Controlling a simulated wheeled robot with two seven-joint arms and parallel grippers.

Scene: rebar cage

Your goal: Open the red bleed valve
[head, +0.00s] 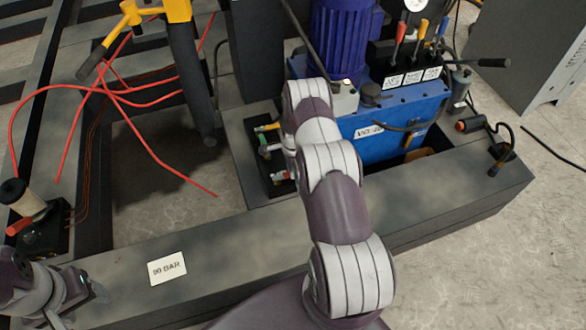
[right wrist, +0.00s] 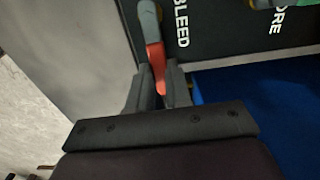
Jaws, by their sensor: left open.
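The red bleed valve handle (right wrist: 155,58) shows in the right wrist view, on a grey stem beside the white word BLEED on a black plate (right wrist: 215,30). My right gripper (right wrist: 160,85) has one finger on each side of the red handle, close against it, with little gap visible. In the head view the valve block (head: 268,160) sits left of the blue pump unit, with yellow, green and red levers. My right arm covers part of it and hides the right gripper there. My left gripper (head: 98,292) is open and empty at the lower left, above the frame.
A green-handled valve (right wrist: 285,4) is beside the bleed plate. The blue tank (head: 385,130) with its blue motor (head: 345,40) stands right of my arm. A "90 BAR" card (head: 167,267) lies on the front beam. Red hoses (head: 130,100) and a yellow-black tool (head: 130,20) are at the left.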

